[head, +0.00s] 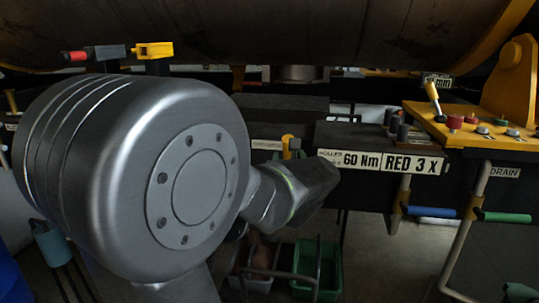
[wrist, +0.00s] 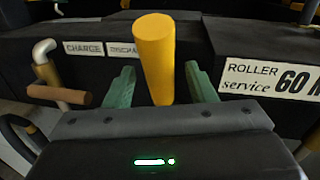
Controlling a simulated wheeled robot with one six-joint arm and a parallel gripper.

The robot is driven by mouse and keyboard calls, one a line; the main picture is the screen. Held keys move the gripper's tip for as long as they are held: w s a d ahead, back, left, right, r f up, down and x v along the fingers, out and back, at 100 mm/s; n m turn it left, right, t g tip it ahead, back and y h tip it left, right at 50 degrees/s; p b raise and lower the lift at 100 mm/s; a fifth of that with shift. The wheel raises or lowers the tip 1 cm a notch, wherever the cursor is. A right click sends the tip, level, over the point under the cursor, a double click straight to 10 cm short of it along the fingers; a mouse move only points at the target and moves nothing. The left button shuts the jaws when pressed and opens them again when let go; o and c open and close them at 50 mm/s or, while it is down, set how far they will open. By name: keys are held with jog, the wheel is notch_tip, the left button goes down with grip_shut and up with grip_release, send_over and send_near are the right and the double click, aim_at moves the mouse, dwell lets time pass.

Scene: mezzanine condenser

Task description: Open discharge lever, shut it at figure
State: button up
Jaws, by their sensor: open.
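A thick yellow lever handle (wrist: 154,60) stands upright in the wrist view, partly covering the end of the DISCHARGE label (wrist: 122,49). My gripper (wrist: 158,78) has its two green fingers apart, one on each side of the handle, with gaps showing. I cannot tell how deep the handle lies between them. A sign reading 60 Nm (head: 360,160) is on the dark beam to the right. No gauge reading is legible.
A CHARGE label (wrist: 83,48) and a bent pipe with a wooden grip (wrist: 60,95) are left of the lever. A yellow panel with knobs (head: 480,125) is at right, above blue (head: 431,211) and green (head: 505,217) grips. A green crate (head: 318,270) stands below.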

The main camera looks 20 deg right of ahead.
jog(key=shift+x, duration=1.05)
